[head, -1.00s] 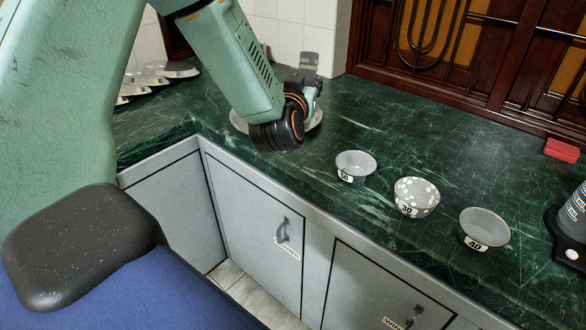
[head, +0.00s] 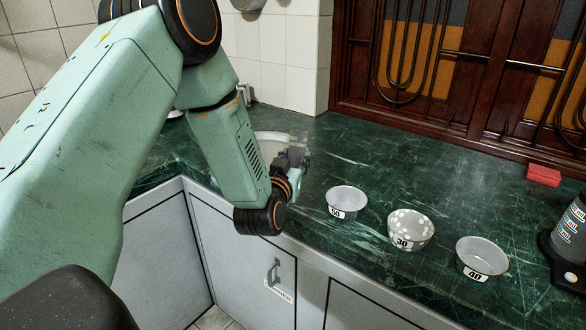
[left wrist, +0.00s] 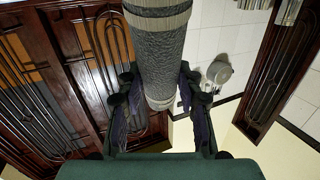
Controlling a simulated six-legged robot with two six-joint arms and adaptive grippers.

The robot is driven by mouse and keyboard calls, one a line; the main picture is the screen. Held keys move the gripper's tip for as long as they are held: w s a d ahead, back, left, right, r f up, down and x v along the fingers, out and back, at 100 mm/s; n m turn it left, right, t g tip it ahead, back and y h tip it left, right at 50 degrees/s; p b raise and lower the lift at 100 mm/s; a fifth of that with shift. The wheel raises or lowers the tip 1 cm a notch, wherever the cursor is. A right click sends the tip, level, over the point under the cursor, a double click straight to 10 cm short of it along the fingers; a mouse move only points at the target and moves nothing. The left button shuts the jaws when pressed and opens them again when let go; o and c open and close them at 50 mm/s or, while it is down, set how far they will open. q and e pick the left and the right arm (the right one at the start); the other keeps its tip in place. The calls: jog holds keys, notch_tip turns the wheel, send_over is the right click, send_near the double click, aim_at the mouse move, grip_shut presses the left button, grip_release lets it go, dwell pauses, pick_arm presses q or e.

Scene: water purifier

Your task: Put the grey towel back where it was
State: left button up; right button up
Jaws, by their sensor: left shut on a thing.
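My left gripper (head: 297,150) is over the green counter near the tiled wall corner. In the left wrist view, its fingers (left wrist: 157,84) are on both sides of a grey, rough, rolled cylinder, which looks like the grey towel (left wrist: 163,50). It is held between the fingers and runs out of the top of that picture. In the head view I cannot make the towel out clearly behind my arm and gripper. My right gripper is not in view.
A pale round rim (head: 272,138) sits behind my forearm, partly hidden. Bowls labelled 50 (head: 346,202), 30 (head: 410,230) and 40 (head: 481,259) stand to the right. A red block (head: 543,175) lies by the wooden panels. The counter (head: 430,170) behind the bowls is clear.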

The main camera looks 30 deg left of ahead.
pick_arm(q)
jog(key=shift+d+f, duration=0.1)
jog(key=shift+f, duration=0.65)
jog(key=shift+w+a+f, duration=0.15)
jog(key=shift+a+f, duration=0.1)
jog(key=shift+f, duration=0.1)
jog(key=o, duration=0.7)
jog(key=shift+s+d+b, duration=0.15)
jog(key=shift+s+b, duration=0.05)
jog(key=shift+b, duration=0.1)
jog(key=o, duration=0.4)
jog(key=shift+w+f, duration=0.15)
jog(key=shift+w, duration=0.05)
jog(key=shift+o, duration=0.2)
jog(key=shift+s, duration=0.15)
jog(key=shift+r, duration=0.2)
